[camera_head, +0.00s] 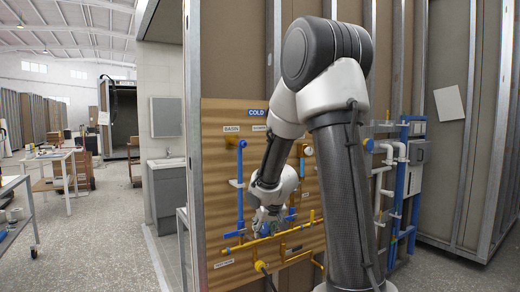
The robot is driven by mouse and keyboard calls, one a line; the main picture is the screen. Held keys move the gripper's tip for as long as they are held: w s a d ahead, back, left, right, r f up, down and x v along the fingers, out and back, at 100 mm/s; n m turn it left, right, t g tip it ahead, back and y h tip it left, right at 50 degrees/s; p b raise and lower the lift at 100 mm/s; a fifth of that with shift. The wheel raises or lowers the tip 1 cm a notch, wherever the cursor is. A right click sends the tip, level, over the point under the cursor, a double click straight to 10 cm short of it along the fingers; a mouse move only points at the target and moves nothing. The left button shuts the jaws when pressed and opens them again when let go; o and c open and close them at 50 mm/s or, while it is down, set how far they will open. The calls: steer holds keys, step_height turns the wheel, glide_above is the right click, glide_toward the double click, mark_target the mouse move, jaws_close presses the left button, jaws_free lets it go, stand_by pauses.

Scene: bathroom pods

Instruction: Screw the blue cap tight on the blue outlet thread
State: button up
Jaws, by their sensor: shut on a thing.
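My gripper (266,220) is low in front of the wooden pipe board (222,190), among the blue and yellow pipes. Its fingers are small here and partly lost against the pipes. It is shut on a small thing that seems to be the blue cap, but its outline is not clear. Whether the cap touches a thread cannot be told. A blue fitting (242,144) sits at the top of the blue pipe (240,185) under the BASIN label. My arm hides much of the board's middle and right.
Yellow pipes (236,248) run across the lower board close to my gripper. A metal stud frame (194,120) edges the board at the left. White and blue pipes (400,180) stand at the right. A sink cabinet (168,190) and tables are at the left, with open floor between.

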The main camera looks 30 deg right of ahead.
steer(key=w+d+r+t+h, duration=0.1)
steer(key=w+d+r+t, duration=0.2)
steer(key=r, duration=0.6)
steer(key=w+d+r+t, duration=0.1)
steer(key=d+r+t, duration=0.3)
steer(key=r, duration=0.5)
steer(key=n+t+y, duration=0.3)
steer(key=t, duration=0.1)
glide_toward(245, 145)
steer(key=shift+s+d+f, duration=0.1)
steer(key=shift+s, duration=0.15)
steer(key=shift+w, duration=2.85)
steer(key=shift+w, duration=1.1)
steer(key=o, duration=1)
steer(key=shift+c, duration=0.2)
